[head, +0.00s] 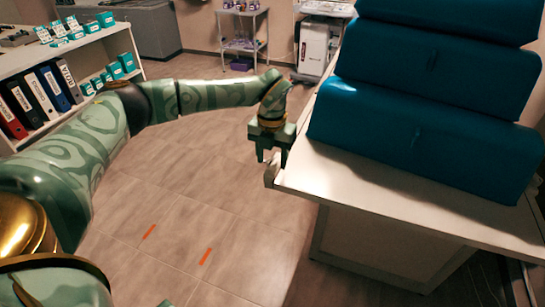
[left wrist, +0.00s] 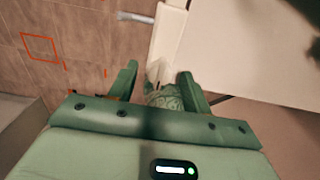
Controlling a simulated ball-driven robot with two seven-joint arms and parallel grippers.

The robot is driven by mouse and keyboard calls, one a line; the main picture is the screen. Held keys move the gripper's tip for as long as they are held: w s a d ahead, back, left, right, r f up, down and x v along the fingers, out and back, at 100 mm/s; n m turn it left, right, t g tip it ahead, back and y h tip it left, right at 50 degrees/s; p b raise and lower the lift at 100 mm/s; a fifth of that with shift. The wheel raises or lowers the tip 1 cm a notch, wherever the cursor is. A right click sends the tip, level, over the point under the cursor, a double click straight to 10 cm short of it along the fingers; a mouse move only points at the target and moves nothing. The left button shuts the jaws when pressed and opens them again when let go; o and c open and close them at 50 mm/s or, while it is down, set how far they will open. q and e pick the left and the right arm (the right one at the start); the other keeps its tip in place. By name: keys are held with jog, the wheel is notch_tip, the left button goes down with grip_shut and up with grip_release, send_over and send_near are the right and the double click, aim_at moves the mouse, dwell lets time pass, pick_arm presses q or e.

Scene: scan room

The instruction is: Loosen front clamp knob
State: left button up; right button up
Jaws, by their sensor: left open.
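My left gripper (head: 272,156) points down, open, beside the left corner of the white table. No object shows held in it. A small pale fitting (head: 270,174) sticks out at the table's edge just below the fingers; I cannot tell for certain that it is the front clamp knob. In the left wrist view the open fingers (left wrist: 158,75) have the pale table edge ahead of them. A short grey bar (left wrist: 135,17) juts left from that edge, beyond the fingertips. A patterned green surface shows between the fingers. My right gripper is not in view.
Large blue cushions (head: 425,125) lie on the white table (head: 385,190). A shelf with binders (head: 45,95) and teal boxes stands at left. A small trolley (head: 243,40) stands at the back. The tiled floor between is open, with orange marks (head: 206,257).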

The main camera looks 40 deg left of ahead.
pick_arm(q)
jog(key=shift+c, duration=1.2)
jog(key=c, duration=0.8)
jog(key=shift+o, duration=0.2)
jog(key=shift+r, duration=0.1)
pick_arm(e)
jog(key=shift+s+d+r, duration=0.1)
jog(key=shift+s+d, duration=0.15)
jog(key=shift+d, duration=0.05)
pick_arm(q)
jog(key=shift+r+n+p, duration=0.2)
jog(key=shift+n+p, duration=0.6)
jog(key=shift+p, duration=0.35)
jog(key=n+p, duration=0.7)
jog(key=shift+r, duration=0.1)
jog(key=n+p, duration=0.4)
jog(key=n, duration=0.1)
jog(key=shift+p, duration=0.35)
jog(key=shift+w+f+n+p, duration=0.15)
jog(key=shift+n+p, duration=0.5)
jog(key=shift+n, duration=0.5)
jog(key=shift+s+f+n+p, duration=0.1)
jog(key=shift+n+p, duration=0.5)
jog(key=shift+n, duration=0.55)
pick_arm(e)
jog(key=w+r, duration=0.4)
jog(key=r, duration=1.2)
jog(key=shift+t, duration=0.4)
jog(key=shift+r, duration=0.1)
